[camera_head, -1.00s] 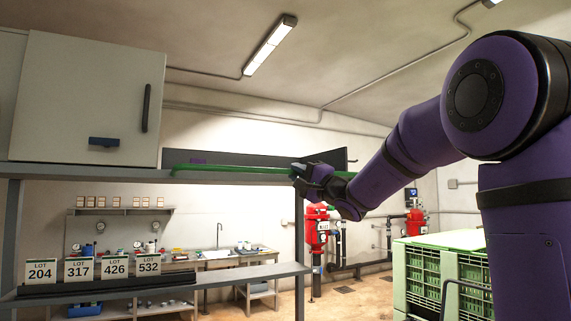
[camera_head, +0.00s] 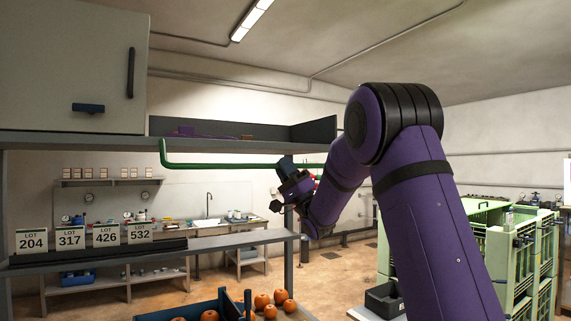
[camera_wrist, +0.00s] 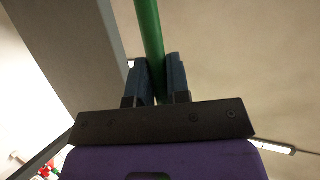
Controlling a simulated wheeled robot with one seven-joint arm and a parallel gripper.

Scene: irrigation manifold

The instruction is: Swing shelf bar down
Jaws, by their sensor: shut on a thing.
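The green shelf bar (camera_head: 225,165) now hangs just below the front edge of the upper shelf (camera_head: 240,146), running across in the head view. Its left end bends up toward the shelf. My gripper (camera_head: 286,168) is at the bar's right part. In the wrist view the bar (camera_wrist: 148,35) runs down between the two blue fingers of my gripper (camera_wrist: 157,75), which are shut on it. The part of the bar deeper between the fingers is hidden by them.
A grey cabinet (camera_head: 70,65) stands on the upper shelf at left. Lot signs (camera_head: 105,235) stand on the lower shelf. A blue crate with orange fruit (camera_head: 195,306) is below. Green crates (camera_head: 520,250) stand at right.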

